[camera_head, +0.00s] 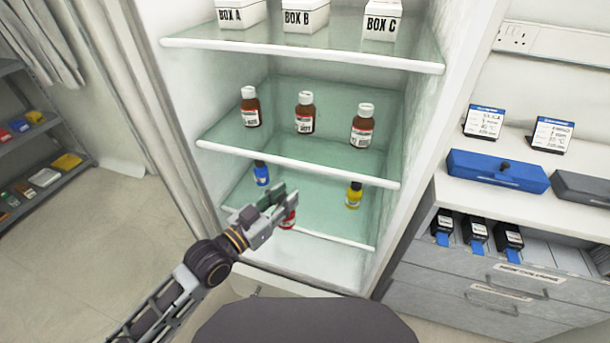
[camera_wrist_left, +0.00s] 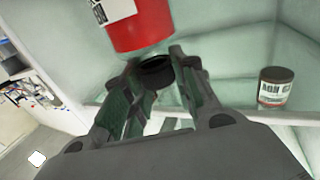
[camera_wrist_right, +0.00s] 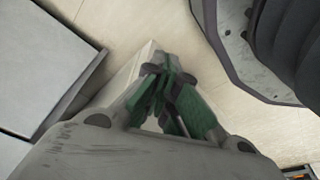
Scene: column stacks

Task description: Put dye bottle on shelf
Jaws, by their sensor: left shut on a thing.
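Three dye bottles show on the lowest glass shelf level of the cabinet in the head view. The blue dye bottle (camera_head: 261,174) is at the left and the yellow dye bottle (camera_head: 353,195) is at the right. The red dye bottle (camera_head: 288,220) is between them, partly hidden behind my left gripper (camera_head: 283,198). In the left wrist view, the red bottle (camera_wrist_left: 140,27) has its black cap (camera_wrist_left: 156,70) between my shut left fingers. I cannot tell whether its base touches the shelf (camera_head: 330,237). My right gripper (camera_wrist_right: 163,68) is shut and empty, over the floor.
Several brown bottles (camera_head: 305,114) stand on the middle shelf (camera_head: 300,164), above my left gripper. White boxes (camera_head: 305,17) stand on the top shelf. A counter with a blue case (camera_head: 497,171) is at the right. A side rack (camera_head: 45,165) is at the left.

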